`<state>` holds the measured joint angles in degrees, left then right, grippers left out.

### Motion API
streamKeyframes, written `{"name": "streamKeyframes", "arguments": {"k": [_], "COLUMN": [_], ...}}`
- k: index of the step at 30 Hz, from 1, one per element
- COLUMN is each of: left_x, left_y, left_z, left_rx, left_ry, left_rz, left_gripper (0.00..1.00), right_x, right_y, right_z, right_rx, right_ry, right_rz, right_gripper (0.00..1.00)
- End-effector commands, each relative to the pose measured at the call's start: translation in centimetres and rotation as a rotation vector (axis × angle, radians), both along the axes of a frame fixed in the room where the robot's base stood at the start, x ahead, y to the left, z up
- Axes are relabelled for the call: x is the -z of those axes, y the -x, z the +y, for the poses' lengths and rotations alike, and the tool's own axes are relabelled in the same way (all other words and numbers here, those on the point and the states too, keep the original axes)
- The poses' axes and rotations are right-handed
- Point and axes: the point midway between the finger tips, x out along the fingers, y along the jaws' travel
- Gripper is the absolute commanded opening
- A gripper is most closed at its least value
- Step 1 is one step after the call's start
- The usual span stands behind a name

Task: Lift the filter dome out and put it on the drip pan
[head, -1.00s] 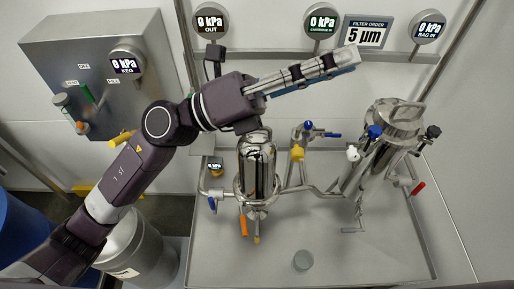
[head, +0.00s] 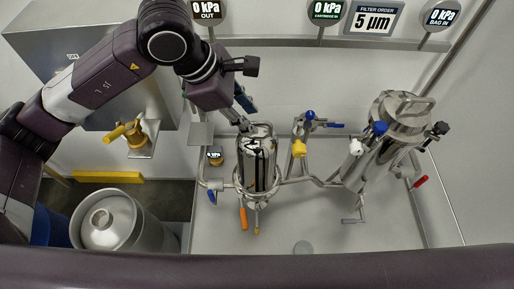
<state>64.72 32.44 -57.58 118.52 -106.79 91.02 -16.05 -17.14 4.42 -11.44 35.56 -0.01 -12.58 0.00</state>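The filter dome (head: 257,158) is a shiny, mirror-like steel cylinder with a rounded top. It stands upright in the clamp ring of its housing, left of the picture's middle. My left gripper (head: 242,122) comes down from above and points at the dome's top left side. Its fingers are small and partly hidden by the wrist, so I cannot tell whether they touch the dome or how far apart they are. A broad grey steel pan (head: 350,235) lies under the housing and seems to be the drip pan. My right gripper is out of view.
A second steel housing (head: 385,140) with a handled lid stands at the right. Pipes and coloured valve handles run between the housings. A steel keg (head: 110,222) stands at left. The pan's front middle is mostly bare around a round drain (head: 303,247).

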Motion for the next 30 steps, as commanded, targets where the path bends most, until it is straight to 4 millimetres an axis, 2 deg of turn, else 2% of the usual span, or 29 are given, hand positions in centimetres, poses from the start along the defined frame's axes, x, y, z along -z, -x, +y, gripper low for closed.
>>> {"name": "streamKeyframes", "arguments": {"k": [6,10,19,27,30], "left_x": [2.4,4.0,4.6,4.5,4.5], "left_y": [-1.1,-1.4,-1.6,-1.6,-1.6], "left_z": [-0.9,-1.5,-1.8,-1.7,-1.7], "left_rx": [0.000,0.001,0.002,0.001,0.001], "left_ry": [0.000,0.002,0.003,0.003,0.003], "left_rz": [0.008,0.004,0.001,0.001,0.001], "left_gripper": [0.29,0.29,0.29,0.00,0.00], "right_x": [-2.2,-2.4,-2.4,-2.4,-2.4], "right_y": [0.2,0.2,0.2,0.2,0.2], "right_z": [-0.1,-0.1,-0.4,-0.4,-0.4], "right_rx": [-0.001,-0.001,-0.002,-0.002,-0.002], "right_ry": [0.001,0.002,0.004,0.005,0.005], "right_rz": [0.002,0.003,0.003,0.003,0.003], "right_gripper": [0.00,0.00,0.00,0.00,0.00]}}
